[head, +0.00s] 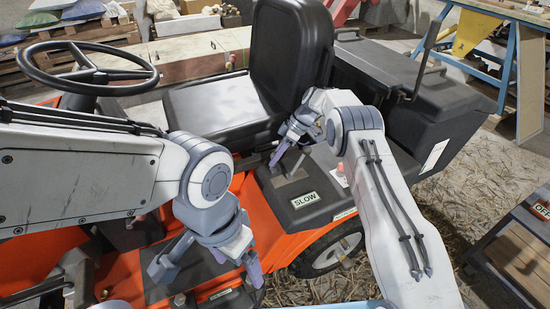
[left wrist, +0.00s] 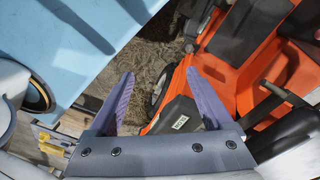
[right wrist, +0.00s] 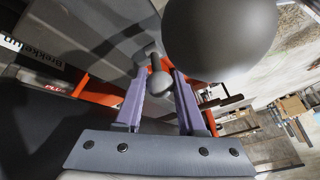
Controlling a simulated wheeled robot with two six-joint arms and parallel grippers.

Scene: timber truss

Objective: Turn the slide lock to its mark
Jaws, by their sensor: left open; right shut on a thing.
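My right gripper (head: 283,155) is beside the seat's front corner, above the dark fender panel with the SLOW plate (head: 306,200). In the right wrist view its purple fingers (right wrist: 158,88) are shut on a small grey round-ended handle (right wrist: 157,63), which looks like the slide lock. In the head view the fingers and arm largely hide this handle. I cannot make out its mark. My left gripper (head: 238,264) is open and empty, over the tractor's orange front side. In the left wrist view its fingers (left wrist: 158,80) are wide apart with nothing between them.
The black seat (head: 225,108) and steering wheel (head: 85,68) stand behind my arms. A light-blue surface (left wrist: 70,50) shows beyond my left gripper.

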